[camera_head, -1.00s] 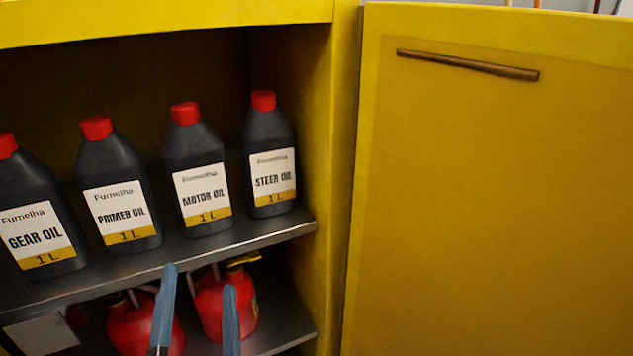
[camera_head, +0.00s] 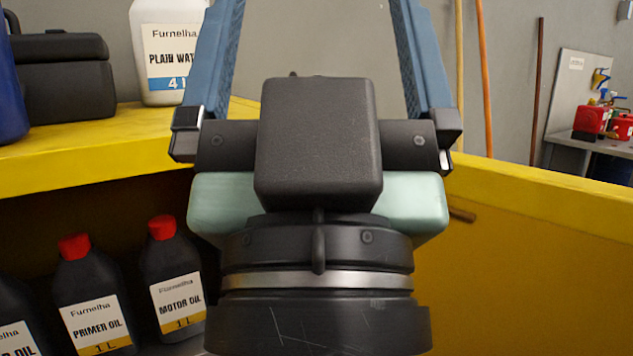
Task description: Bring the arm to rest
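My gripper (camera_head: 318,55) is large in the middle of the head view, pointing upward in front of the yellow cabinet (camera_head: 120,150). Its two blue fingers stand wide apart, with only grey wall showing between them, so it is open and empty. The tops of the fingers run out of the frame. My gripper and wrist hide part of the cabinet's opening and the inner side of its door (camera_head: 530,270).
Black oil bottles with red caps, such as the motor oil (camera_head: 172,280) and primer oil (camera_head: 90,300), stand inside. A white water jug (camera_head: 170,50) and a black case (camera_head: 60,75) sit on top. A bench (camera_head: 590,145) with red cans is far right.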

